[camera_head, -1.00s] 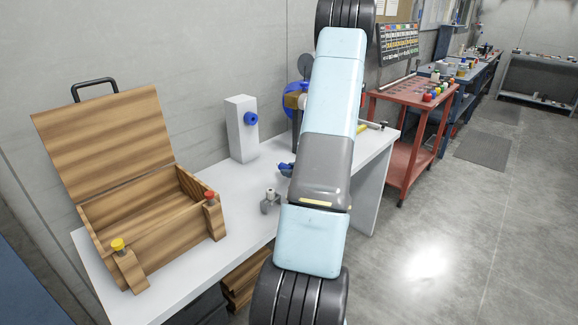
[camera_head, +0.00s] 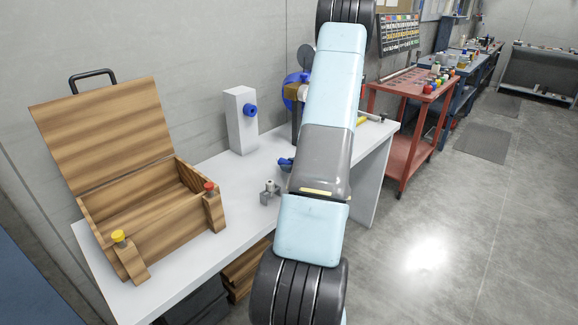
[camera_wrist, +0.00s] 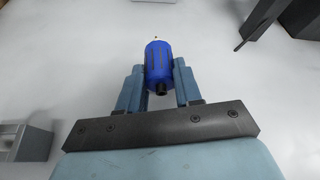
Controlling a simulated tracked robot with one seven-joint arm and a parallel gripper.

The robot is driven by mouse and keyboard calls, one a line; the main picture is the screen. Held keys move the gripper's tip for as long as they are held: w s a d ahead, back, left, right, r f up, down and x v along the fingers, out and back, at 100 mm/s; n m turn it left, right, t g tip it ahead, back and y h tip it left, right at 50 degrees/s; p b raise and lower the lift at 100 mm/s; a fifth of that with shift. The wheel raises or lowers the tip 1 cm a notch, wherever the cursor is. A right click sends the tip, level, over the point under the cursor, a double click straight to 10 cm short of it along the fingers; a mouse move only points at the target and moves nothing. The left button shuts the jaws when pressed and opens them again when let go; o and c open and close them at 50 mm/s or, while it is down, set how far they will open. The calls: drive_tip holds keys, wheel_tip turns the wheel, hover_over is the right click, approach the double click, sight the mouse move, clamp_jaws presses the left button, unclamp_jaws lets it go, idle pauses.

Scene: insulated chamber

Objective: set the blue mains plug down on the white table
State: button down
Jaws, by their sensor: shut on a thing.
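The blue mains plug (camera_wrist: 158,68) is between the two fingers of my gripper (camera_wrist: 158,85) in the wrist view. My gripper is shut on it, a finger on each side, with its dark end towards the camera and a small pin at the far end. The pale surface of the white table (camera_wrist: 75,60) lies below it; I cannot tell the gap. In the head view the white table (camera_head: 240,226) runs along the wall. A small blue part (camera_head: 285,164) shows beside my arm there, probably the plug; my arm hides most of the gripper.
An open wooden box (camera_head: 165,225) stands on the table's left end. A white block with a blue knob (camera_head: 240,125) stands at the back. A small grey fitting (camera_head: 268,195) is near the front edge. A red cart (camera_head: 408,125) is to the right.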

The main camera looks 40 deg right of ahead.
drive_tip(key=shift+f, duration=0.6)
drive_tip(key=c, duration=0.9)
unclamp_jaws()
drive_tip(key=shift+o, duration=1.1)
drive_tip(key=shift+a+f, duration=0.1)
drive_tip(key=shift+s, duration=0.1)
drive_tip(key=v, duration=1.3)
drive_tip(key=shift+s+r, duration=0.2)
drive_tip(key=shift+s, duration=0.1)
drive_tip(key=shift+w, duration=0.1)
